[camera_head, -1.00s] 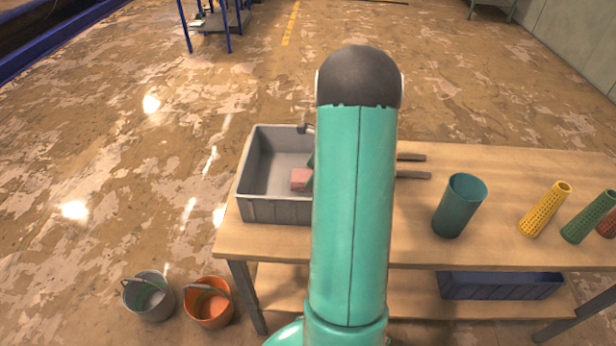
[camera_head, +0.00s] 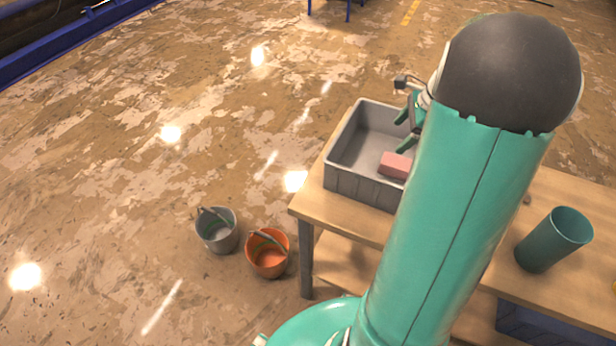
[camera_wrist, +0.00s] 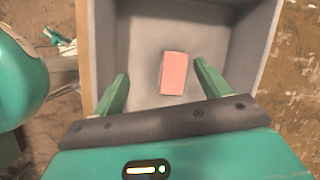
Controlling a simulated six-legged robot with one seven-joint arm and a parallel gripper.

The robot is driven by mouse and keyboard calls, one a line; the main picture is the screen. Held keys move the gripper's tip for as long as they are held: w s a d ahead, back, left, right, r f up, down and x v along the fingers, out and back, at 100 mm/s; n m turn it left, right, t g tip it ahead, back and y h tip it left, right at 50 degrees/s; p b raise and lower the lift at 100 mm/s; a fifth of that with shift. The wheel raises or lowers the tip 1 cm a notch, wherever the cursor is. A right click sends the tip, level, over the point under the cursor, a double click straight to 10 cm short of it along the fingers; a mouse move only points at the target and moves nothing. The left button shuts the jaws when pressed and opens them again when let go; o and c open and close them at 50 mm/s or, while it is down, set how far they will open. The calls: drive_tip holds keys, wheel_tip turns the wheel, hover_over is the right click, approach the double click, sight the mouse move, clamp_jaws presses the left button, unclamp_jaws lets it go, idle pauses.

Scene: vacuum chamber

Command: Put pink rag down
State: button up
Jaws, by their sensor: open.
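The pink rag (camera_head: 395,165) is a small block-like pink piece lying on the floor of the grey bin (camera_head: 352,180). In the wrist view the rag (camera_wrist: 173,72) lies between and beyond my two green fingers, touching neither. My gripper (camera_wrist: 160,88) is open and empty. In the head view my gripper (camera_head: 405,128) is at the bin's right side, above the rag, partly hidden by my arm. The bin's right part is hidden behind my arm.
The bin stands on the left end of a wooden table (camera_head: 350,222). A teal cup (camera_head: 553,240) stands on the table to the right. A grey bucket (camera_head: 217,230) and an orange bucket (camera_head: 268,253) stand on the floor left of the table. The floor further left is clear.

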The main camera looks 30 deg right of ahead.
drive_tip(key=s+a+r+n, duration=0.1)
drive_tip(key=a+r+n, duration=0.25)
drive_tip(key=a, duration=0.35)
drive_tip(key=a+r+n+h, duration=0.1)
drive_tip(key=a+r+n, duration=0.25)
drive_tip(key=a, duration=0.25)
drive_tip(key=s+a+r+n, duration=0.1)
drive_tip(key=a+r+n, duration=0.1)
drive_tip(key=a+n, duration=0.4)
drive_tip(key=s+a+r+n+t+h, duration=0.1)
drive_tip(key=s+a+r+n+t, duration=0.1)
drive_tip(key=s+a+n, duration=0.8)
drive_tip(key=shift+a+n+h, duration=0.3)
drive_tip(key=shift+a+n, duration=0.4)
drive_tip(key=shift+a, duration=1.55)
